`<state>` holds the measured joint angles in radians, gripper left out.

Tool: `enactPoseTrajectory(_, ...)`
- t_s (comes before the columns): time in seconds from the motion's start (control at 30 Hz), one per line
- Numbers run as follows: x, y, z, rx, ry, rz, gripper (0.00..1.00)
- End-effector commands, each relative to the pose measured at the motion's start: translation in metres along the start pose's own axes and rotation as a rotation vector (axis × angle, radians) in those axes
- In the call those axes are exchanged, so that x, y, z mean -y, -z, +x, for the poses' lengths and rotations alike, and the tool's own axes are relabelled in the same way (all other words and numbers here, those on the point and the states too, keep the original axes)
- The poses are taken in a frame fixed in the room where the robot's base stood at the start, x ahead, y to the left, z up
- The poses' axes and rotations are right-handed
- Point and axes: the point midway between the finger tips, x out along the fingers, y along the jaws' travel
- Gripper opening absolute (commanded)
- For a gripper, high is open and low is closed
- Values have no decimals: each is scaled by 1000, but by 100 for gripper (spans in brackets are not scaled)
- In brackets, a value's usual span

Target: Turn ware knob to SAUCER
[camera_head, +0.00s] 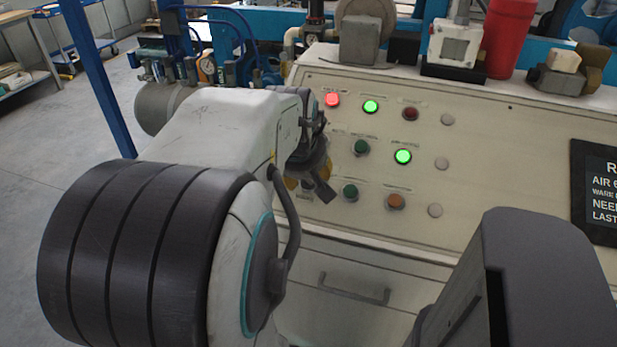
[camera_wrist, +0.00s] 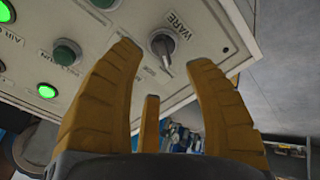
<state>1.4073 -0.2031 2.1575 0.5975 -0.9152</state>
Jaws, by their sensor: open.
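The ware knob (camera_wrist: 162,45) is a grey rotary knob under a "WARE" label on the pale control panel (camera_wrist: 222,22) in the wrist view. Its raised bar runs from upper left to lower right there. The position lettering around it is too small to read. My gripper (camera_wrist: 163,52) has its yellow fingers spread, and the knob shows in the gap between the fingertips. I see no clear contact. In the head view my gripper (camera_head: 318,185) is in front of the panel's left part, and the knob is hidden behind it.
A drawer handle (camera_head: 354,289) is below. A black sign (camera_head: 597,190) is at far right.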

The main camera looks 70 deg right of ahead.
Motion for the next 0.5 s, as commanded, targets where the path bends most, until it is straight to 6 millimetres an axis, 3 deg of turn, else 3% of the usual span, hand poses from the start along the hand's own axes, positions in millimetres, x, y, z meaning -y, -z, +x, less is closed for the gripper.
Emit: enactPoseTrajectory(0.5,1,0,57,1,2,1,48)
